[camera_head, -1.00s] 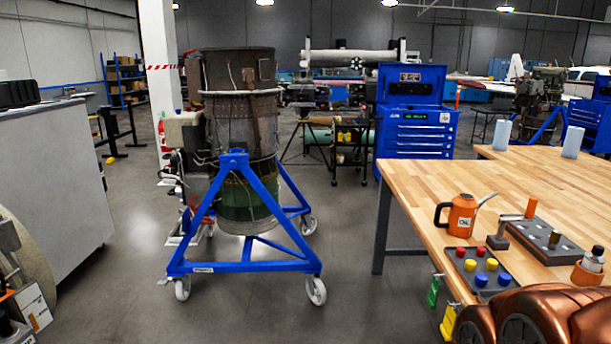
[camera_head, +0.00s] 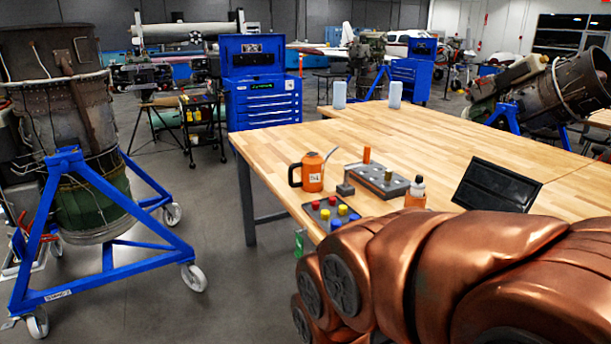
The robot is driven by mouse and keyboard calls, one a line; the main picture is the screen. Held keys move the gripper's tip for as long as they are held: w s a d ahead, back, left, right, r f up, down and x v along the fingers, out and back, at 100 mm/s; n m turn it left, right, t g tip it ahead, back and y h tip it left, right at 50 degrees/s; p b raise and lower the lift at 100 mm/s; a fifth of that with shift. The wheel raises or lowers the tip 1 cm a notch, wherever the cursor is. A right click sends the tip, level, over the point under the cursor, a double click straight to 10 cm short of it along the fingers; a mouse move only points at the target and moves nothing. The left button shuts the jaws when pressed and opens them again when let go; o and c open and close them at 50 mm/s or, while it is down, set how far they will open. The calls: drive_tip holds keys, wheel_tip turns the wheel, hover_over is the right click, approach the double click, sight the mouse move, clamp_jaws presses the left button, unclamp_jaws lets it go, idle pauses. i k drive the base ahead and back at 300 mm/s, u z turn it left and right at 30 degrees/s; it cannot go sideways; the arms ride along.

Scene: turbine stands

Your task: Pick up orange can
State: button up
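The orange can (camera_head: 312,173) is an oil can with a black handle on its left and a thin spout rising to the right. It stands upright near the left edge of the wooden workbench (camera_head: 430,150). My copper-coloured arm fills the lower right of the view, in front of the bench. My gripper's fingers do not show in this view. The can is clear of my arm, farther back and to the left.
Close to the can are a grey block tray (camera_head: 376,181), a tray of coloured knobs (camera_head: 331,213), a small bottle (camera_head: 416,192) and a black screen (camera_head: 497,185). A blue turbine stand (camera_head: 105,222) is at left. Open floor lies between stand and bench.

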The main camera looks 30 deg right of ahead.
sight(312, 165)
drive_tip(key=u, duration=1.2)
drive_tip(key=i, duration=0.35)
drive_tip(key=z, duration=2.1)
